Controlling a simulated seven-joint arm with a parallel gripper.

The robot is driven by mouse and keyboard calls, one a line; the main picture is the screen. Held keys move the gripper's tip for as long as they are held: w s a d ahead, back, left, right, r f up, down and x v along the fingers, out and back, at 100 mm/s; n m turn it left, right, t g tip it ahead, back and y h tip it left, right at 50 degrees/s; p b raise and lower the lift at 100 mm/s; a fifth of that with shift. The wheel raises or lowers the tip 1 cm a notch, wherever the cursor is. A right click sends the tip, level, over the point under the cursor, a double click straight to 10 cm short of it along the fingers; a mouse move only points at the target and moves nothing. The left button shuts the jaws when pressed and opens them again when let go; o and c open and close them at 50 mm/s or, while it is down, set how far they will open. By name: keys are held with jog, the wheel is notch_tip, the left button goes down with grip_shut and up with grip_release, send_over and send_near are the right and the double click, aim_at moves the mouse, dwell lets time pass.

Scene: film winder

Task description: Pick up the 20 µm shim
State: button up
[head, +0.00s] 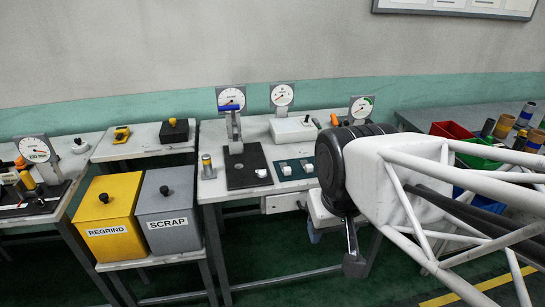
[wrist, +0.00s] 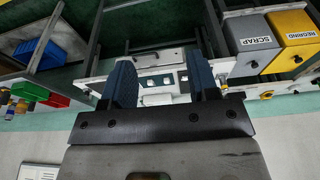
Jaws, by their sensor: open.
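I cannot pick out the 20 µm shim for certain in either view. The middle bench (head: 228,193) carries a dark green plate (head: 294,169) with small white pieces on it, and I cannot read any marking on them. A black-based gauge stand (head: 247,172) stands left of the plate. My gripper (wrist: 161,70) is open in the wrist view, its two dark blue fingers apart with nothing held between them. The bench and small white pieces (wrist: 158,100) show beyond the gap, apart from the fingers. In the head view my arm hides the bench's right part.
A yellow REGRIND bin (head: 108,214) and a grey SCRAP bin (head: 166,207) stand left of the bench. A white box with a dial (head: 293,129) sits at the bench's back. Red (head: 451,130) and green (head: 478,155) trays lie at the right. Open floor shows before the bench.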

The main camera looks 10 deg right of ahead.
jog(key=shift+o, duration=0.5)
jog(key=shift+w, duration=0.1)
jog(key=w+d+f+t, duration=0.1)
jog(key=w+f+t, duration=0.2)
jog(key=w+f, duration=0.4)
jog(key=w+d+f+t, duration=0.2)
jog(key=w+f+t, duration=0.2)
jog(key=w, duration=1.7)
jog(key=w+d+f+t, duration=0.2)
jog(key=w+f+t, duration=0.2)
jog(key=w+f, duration=0.6)
jog(key=w, duration=0.5)
jog(key=shift+d, duration=0.25)
jog(key=shift+x, duration=1.25)
jog(key=shift+w+f, duration=0.1)
jog(key=shift+f, duration=0.1)
